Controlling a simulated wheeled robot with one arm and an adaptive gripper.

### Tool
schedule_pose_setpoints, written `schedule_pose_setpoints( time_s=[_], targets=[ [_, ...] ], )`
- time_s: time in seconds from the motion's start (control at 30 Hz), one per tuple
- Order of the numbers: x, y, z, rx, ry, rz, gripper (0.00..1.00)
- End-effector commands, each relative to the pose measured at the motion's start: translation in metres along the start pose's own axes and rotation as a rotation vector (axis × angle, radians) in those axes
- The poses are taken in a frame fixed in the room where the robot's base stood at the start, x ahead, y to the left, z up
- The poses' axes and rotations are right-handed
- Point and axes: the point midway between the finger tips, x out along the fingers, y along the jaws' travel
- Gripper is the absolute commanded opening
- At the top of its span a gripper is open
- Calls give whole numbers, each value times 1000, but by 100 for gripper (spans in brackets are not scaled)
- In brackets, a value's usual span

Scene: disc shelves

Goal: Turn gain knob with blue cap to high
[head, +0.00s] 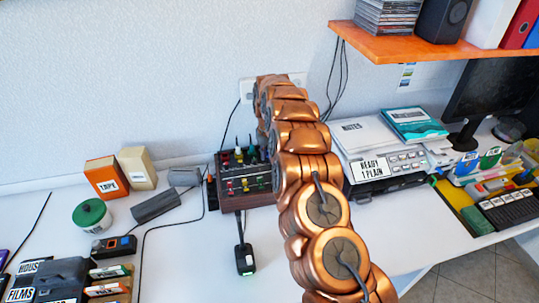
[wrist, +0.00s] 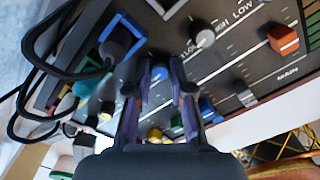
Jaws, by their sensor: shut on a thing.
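The mixer (head: 230,200) is a dark box with coloured caps in the head view, partly hidden behind my arm. Its panel (wrist: 225,70) fills much of the wrist view, with white lines and the words "LOW" and "MAIN". A blue-capped knob (wrist: 159,73) sits between my fingertips in the wrist view. My gripper (wrist: 161,70) is shut on this knob, one finger on each side. The knob's pointer and the scale around it are hidden, so its setting cannot be read. In the head view my gripper is hidden behind the arm.
Plugs with dark cables (wrist: 60,75) crowd the panel's left side. A grey knob (wrist: 203,33), an orange cap (wrist: 283,38) and another blue cap (wrist: 207,109) stand near my fingers.

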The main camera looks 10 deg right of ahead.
Motion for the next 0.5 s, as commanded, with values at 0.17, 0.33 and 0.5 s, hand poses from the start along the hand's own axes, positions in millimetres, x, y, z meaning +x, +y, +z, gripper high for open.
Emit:
schedule_pose_setpoints(
  time_s=[0.17, 0.33, 0.5],
  targets=[
    [0, 0, 0, 0, 0, 0, 0],
    [0, -3, 3, 6, -1, -1, 0],
    [2, -3, 2, 42, -1, -2, 0]
  ],
)
